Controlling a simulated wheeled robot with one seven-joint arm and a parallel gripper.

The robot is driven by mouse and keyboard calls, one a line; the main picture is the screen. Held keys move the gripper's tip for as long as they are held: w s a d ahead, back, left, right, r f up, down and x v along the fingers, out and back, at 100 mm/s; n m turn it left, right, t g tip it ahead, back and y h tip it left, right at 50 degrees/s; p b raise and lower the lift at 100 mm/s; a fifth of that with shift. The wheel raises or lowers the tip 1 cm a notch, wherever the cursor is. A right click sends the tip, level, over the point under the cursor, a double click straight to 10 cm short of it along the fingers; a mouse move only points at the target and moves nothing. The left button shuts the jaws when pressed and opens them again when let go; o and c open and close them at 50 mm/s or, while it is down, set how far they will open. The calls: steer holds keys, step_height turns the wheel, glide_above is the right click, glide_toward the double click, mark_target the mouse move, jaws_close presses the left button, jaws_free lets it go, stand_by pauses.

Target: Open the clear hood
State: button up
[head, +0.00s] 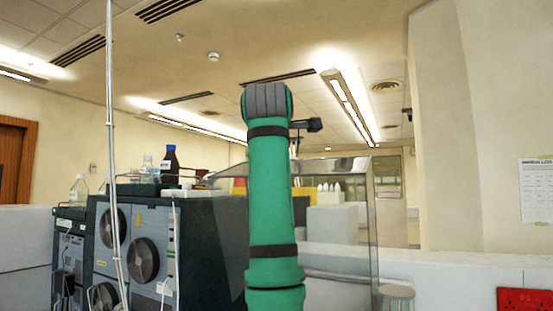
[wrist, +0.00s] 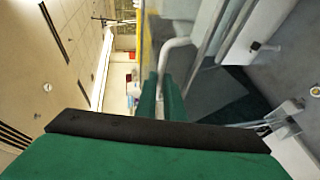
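The clear hood (head: 345,222) is a box of see-through panels with a shiny top edge, standing right of centre behind my green arm in the head view. My upright arm hides its left part. It appears closed, but I cannot tell for certain. My gripper (wrist: 161,88) shows in the wrist view as narrow green finger shapes beyond a wide green and black part of my arm. In the head view my arm hides the gripper. Contact with the hood cannot be told.
A dark instrument with round fans (head: 146,258) stands left of my arm, with a brown bottle (head: 170,165) and other bottles on top. A thin white pole (head: 112,150) rises in front of it. A stool (head: 397,291) stands at right by a low white wall (head: 450,285).

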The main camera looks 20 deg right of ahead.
steer(key=o, duration=0.4)
steer(key=shift+s+d, duration=0.15)
steer(key=shift+d, duration=0.2)
steer(key=v, duration=1)
steer(key=shift+s+a, duration=0.3)
steer(key=shift+a, duration=0.05)
